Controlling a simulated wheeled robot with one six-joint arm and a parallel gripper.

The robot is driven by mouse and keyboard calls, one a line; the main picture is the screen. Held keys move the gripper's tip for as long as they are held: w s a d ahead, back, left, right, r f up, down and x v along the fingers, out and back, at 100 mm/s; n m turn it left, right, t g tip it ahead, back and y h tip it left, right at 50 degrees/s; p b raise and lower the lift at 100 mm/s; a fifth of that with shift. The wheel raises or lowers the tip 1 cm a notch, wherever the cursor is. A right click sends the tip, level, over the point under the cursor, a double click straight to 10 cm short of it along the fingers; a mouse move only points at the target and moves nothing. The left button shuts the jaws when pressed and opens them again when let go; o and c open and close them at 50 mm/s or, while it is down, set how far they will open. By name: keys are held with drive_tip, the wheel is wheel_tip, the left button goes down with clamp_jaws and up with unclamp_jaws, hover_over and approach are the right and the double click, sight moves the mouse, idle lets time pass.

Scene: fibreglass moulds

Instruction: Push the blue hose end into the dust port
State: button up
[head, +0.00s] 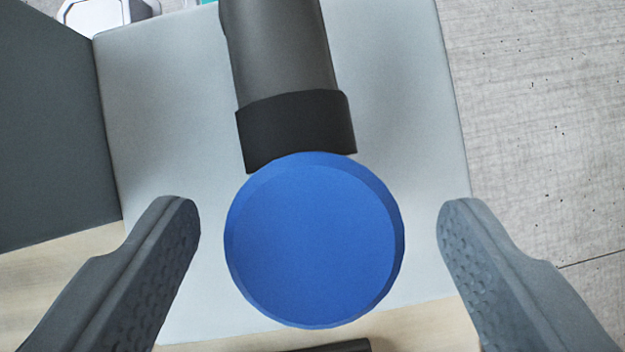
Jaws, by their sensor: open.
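The blue hose end (314,245) shows as a round blue disc in the middle of the head view, seen nearly end-on. My gripper (318,208) is open, with one grey finger on each side of the blue disc. A clear gap shows between the disc and each finger. Just above the disc in the picture is a black collar (296,128) on a dark grey tube (280,45). The disc's top edge meets the collar's lower edge in the picture; I cannot tell whether they touch. I cannot tell for sure whether this tube is the dust port.
A pale grey panel (400,100) lies behind the tube and disc. A dark grey wall (50,130) stands at the left. Light wood (60,270) shows at the lower left. Bare concrete floor (545,120) is at the right. A white object (100,14) is at the top left.

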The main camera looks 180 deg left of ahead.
drive_tip(key=x, duration=0.3)
drive_tip(key=shift+w+a+f, duration=0.1)
drive_tip(key=shift+w+f, duration=0.05)
drive_tip(key=shift+f, duration=0.1)
drive_tip(key=c, duration=1.1)
drive_tip(key=shift+r, duration=0.15)
